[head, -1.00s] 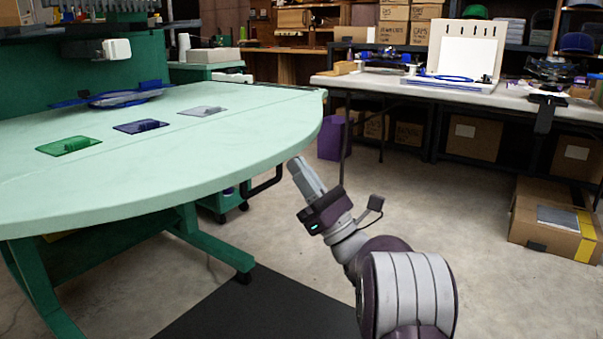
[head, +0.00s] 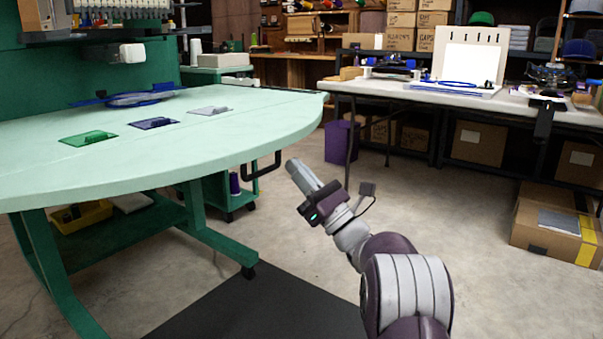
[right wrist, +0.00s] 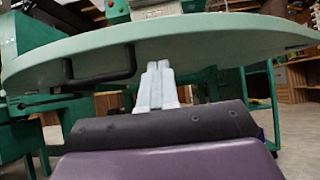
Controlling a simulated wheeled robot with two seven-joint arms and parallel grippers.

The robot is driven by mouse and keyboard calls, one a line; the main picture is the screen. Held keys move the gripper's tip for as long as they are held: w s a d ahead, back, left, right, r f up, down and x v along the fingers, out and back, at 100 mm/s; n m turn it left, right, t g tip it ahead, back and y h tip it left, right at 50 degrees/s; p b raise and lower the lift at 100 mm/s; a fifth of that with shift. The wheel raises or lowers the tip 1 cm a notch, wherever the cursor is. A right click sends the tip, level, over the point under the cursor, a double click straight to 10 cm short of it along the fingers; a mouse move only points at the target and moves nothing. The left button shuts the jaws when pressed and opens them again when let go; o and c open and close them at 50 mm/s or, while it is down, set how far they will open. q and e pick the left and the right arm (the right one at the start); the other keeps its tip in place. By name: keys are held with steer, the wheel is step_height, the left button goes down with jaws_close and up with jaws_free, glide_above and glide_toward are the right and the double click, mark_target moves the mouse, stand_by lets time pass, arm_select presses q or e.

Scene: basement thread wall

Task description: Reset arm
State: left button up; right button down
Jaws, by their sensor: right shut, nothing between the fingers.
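My right gripper (head: 296,167) is shut and empty, its fingers together. In the head view it is in the air just to the right of the green table's (head: 225,157) rounded edge, pointing up and left. In the right wrist view its closed fingers (right wrist: 158,68) point up in front of the table's edge (right wrist: 210,45), apparently below the level of the top. My left gripper is not in view.
Green, dark blue and grey flat pieces (head: 88,138) lie on the table. A black handle (head: 262,166) sticks out under its edge. A white worktable (head: 400,88) stands at the back right; a cardboard box (head: 548,225) is on the floor. Open floor lies to the right.

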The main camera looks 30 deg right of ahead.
steer(key=w+f+p+v, duration=0.1)
steer(key=p+v, duration=0.3)
steer(key=v, duration=0.7)
